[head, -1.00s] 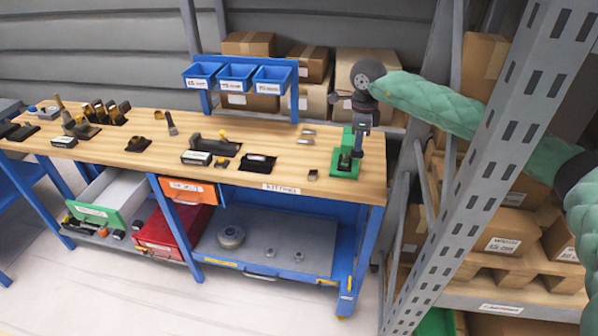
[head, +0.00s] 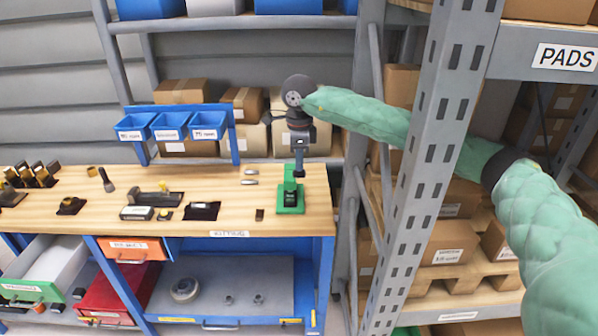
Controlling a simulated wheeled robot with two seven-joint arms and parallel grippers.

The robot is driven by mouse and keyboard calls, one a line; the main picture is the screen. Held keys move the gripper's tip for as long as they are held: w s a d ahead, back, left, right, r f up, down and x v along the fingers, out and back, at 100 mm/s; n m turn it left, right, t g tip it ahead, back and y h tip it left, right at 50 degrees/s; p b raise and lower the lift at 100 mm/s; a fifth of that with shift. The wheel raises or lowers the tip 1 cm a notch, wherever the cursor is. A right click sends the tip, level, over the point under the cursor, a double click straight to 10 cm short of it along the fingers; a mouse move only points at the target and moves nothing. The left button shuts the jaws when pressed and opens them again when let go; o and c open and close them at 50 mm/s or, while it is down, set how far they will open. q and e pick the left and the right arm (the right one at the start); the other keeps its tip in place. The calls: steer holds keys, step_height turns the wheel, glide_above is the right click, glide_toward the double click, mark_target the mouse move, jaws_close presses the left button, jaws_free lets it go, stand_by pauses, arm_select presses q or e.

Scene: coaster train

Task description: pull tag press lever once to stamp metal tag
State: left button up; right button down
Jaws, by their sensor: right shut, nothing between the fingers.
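The tag press stands at the right end of the wooden bench top, with a green base (head: 290,207) and a dark middle part. My right gripper (head: 299,178) points down at the upper part of the press, its fingers shut and empty. The gripper covers part of the press, and I cannot make out the lever or whether the fingers touch it. Two small grey metal pieces (head: 250,177) lie on the bench left of the press; I cannot tell whether either is the tag. My left gripper is out of view.
Blue bins (head: 170,127) hang on a rail behind the bench (head: 255,222). Tools and dark holders lie to the left on the top. A grey perforated rack post (head: 425,170) stands close to my right arm. Cardboard boxes (head: 455,243) fill the shelves behind it. Open drawers stick out below the bench.

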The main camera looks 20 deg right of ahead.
steer(key=shift+r, duration=1.5)
